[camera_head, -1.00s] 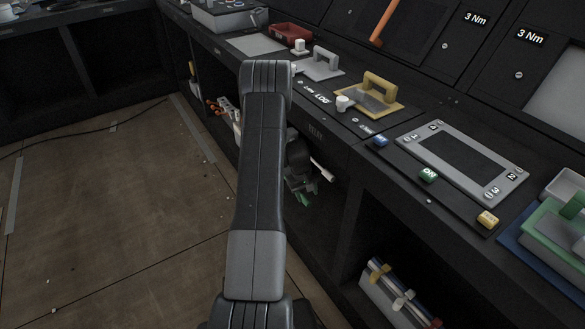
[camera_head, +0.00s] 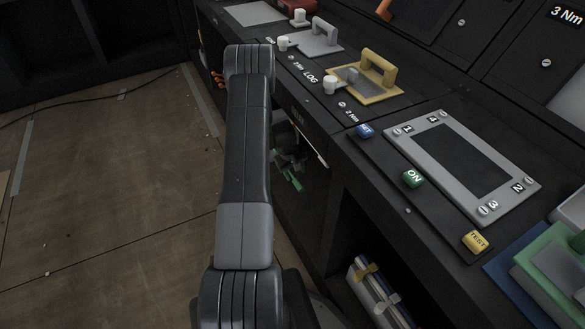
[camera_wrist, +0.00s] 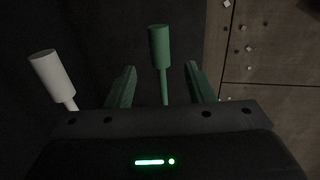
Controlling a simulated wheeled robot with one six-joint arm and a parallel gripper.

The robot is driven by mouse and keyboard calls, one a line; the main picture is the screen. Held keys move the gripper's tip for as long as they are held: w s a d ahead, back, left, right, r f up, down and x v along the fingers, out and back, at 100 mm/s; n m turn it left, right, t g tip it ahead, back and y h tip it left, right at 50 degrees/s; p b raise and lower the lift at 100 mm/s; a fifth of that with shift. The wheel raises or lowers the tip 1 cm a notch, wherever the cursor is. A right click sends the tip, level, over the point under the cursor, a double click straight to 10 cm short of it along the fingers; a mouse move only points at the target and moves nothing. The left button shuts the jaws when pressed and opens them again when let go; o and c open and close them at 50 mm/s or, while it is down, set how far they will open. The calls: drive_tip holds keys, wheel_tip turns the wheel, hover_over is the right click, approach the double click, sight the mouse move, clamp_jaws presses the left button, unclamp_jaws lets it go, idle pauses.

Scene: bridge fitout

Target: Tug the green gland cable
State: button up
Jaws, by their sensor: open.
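In the wrist view the green gland cable (camera_wrist: 160,46) shows as a thick green cylinder on a thin green stem. It stands between the two green fingers of my gripper (camera_wrist: 159,68), which are apart, with a gap on each side. The stem's lower end is hidden behind the gripper body. In the head view my gripper (camera_head: 289,172) is low beside the opening under the console, partly hidden by my arm. The green cable cannot be told from the fingers there.
A white gland cable (camera_wrist: 52,76) stands left of the left finger. The console (camera_head: 345,155) above carries a grey-framed panel (camera_head: 517,197), a blue button (camera_head: 365,131), a green button (camera_head: 412,178) and a yellow button (camera_head: 475,241). Open floor (camera_head: 110,220) lies to the left.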

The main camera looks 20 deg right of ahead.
sight(298, 183)
drive_tip(key=f+b, duration=0.1)
drive_tip(key=f, duration=0.1)
drive_tip(key=d+f, duration=0.1)
drive_tip(key=f, duration=0.2)
drive_tip(key=f+b, duration=0.1)
drive_tip(key=f, duration=0.1)
drive_tip(key=shift+w+d+f+b, duration=0.1)
drive_tip(key=shift+d+f+b, duration=0.15)
drive_tip(key=shift+f+b, duration=0.1)
drive_tip(key=shift+r, duration=0.1)
clamp_jaws()
drive_tip(key=shift+s, duration=0.25)
idle(0.7)
drive_tip(key=shift+w+b, duration=0.1)
drive_tip(key=shift+b, duration=0.25)
drive_tip(key=shift+o, duration=0.8)
unclamp_jaws()
drive_tip(key=shift+w, duration=0.1)
drive_tip(key=shift+r, duration=0.1)
wheel_tip(298, 183, up, 7)
drive_tip(key=a+p, duration=0.1)
drive_tip(key=p, duration=0.1)
drive_tip(key=shift+a+p, duration=0.2)
drive_tip(key=shift+p, duration=0.15)
